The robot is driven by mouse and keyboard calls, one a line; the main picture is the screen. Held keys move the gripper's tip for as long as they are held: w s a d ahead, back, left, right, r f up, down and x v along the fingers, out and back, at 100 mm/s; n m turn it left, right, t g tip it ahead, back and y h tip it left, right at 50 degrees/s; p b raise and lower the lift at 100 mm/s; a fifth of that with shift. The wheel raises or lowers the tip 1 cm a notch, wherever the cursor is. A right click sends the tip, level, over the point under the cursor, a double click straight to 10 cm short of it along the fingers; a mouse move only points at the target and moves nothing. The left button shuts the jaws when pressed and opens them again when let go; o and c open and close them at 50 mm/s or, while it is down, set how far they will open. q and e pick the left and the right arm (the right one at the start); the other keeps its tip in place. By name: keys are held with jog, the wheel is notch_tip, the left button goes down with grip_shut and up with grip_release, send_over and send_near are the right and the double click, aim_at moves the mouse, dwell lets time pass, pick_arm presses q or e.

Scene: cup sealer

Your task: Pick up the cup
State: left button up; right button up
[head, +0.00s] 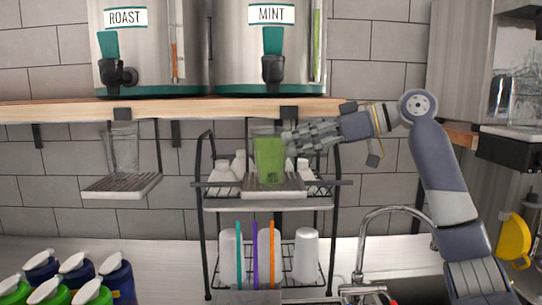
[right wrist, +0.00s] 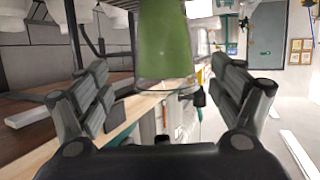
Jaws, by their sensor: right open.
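A clear cup with green drink (head: 269,158) stands upright on the drip tray (head: 274,188) below the MINT dispenser. My right gripper (head: 290,142) comes from the right at the cup's height, its fingertips close to the cup's right side. In the right wrist view, the green cup (right wrist: 163,42) appears ahead between the two spread fingers of my open gripper (right wrist: 168,95). I cannot tell whether a finger touches the cup. An empty clear cup (head: 123,148) stands on the left drip tray (head: 121,186) under the ROAST dispenser. My left gripper is not in view.
A wooden shelf (head: 60,110) with two steel dispensers runs just above the cups. A black wire rack (head: 207,240) with white bottles and cups stands behind and below. A faucet (head: 395,212) is at lower right. Several colored bottles (head: 112,275) stand at lower left.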

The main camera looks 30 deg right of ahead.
aim_at(271, 150)
jog(key=shift+x, duration=1)
jog(key=p+x, duration=0.1)
jog(key=x, duration=0.2)
jog(key=p+x, duration=0.1)
jog(key=shift+a+f+p, duration=0.25)
jog(key=shift+f+p, duration=0.1)
jog(key=shift+f, duration=0.1)
jog(key=shift+w+a+f, duration=0.15)
jog(key=shift+w+a, duration=0.05)
jog(key=shift+s+d, duration=0.1)
jog(key=shift+d, duration=0.05)
jog(key=c, duration=1.5)
